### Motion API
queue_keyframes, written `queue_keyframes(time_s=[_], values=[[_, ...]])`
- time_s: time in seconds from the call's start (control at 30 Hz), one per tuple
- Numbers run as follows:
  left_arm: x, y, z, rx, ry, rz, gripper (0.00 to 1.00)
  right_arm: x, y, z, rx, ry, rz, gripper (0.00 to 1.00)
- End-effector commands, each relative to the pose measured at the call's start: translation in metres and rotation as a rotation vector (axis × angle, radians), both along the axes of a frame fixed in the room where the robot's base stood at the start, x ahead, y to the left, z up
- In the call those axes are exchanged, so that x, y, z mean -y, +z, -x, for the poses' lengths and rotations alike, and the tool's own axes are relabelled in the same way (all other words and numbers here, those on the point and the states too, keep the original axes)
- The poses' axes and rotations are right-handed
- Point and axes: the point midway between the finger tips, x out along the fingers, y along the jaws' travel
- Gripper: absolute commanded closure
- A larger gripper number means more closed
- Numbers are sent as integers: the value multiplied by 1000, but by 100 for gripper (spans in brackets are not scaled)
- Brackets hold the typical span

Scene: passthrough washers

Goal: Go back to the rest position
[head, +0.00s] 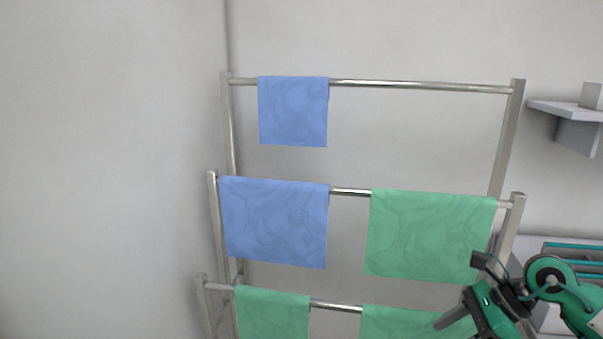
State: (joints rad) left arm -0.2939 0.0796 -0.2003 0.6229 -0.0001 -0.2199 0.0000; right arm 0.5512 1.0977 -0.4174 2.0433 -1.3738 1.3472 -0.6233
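My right gripper (452,317) is at the lower right, in front of the lower green cloth on the right. A grey finger points left from its green and black body. I cannot tell how far apart its fingers are, and I see nothing held in it. My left gripper is not in view.
A metal rack (420,86) with stepped rails stands ahead. Blue cloths hang on its top rail (293,111) and middle rail (274,222). Green cloths hang at middle right (430,235) and on the low rail (271,314). A grey shelf (570,112) is at right.

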Motion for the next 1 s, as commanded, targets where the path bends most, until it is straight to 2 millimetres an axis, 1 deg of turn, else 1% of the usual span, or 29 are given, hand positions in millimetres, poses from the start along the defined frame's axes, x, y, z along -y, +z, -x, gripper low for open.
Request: queue_keyframes(time_s=[0.03, 0.17, 0.27, 0.3, 0.4, 0.5, 0.57, 0.63, 0.77, 0.87, 0.97, 1.0], values=[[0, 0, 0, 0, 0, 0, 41, -13, 0, 1, -4, -5, -55, 41], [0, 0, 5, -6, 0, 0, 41, -48, 4, 3, -21, -37, -235, 41], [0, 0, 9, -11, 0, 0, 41, -79, 14, 5, -52, -85, -425, 41], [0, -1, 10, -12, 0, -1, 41, -91, 20, 6, -71, -113, -515, 41], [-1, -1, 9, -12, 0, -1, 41, -115, 37, 6, -137, -202, -750, 41], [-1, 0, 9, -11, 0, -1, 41, -127, 53, 2, -220, -314, -978, 41], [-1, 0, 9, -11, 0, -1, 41, -129, 61, -1, -277, -392, -1109, 41], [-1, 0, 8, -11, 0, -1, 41, -126, 67, -7, -349, -491, -1257, 41], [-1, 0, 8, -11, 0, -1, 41, -110, 66, -18, -499, -702, -1514, 41], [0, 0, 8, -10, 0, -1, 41, -92, 54, -25, -624, -889, -1689, 41], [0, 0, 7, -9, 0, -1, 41, -72, 30, -29, -755, -1096, -1842, 41], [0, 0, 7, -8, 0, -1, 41, -63, 18, -29, -808, -1185, -1897, 41]])
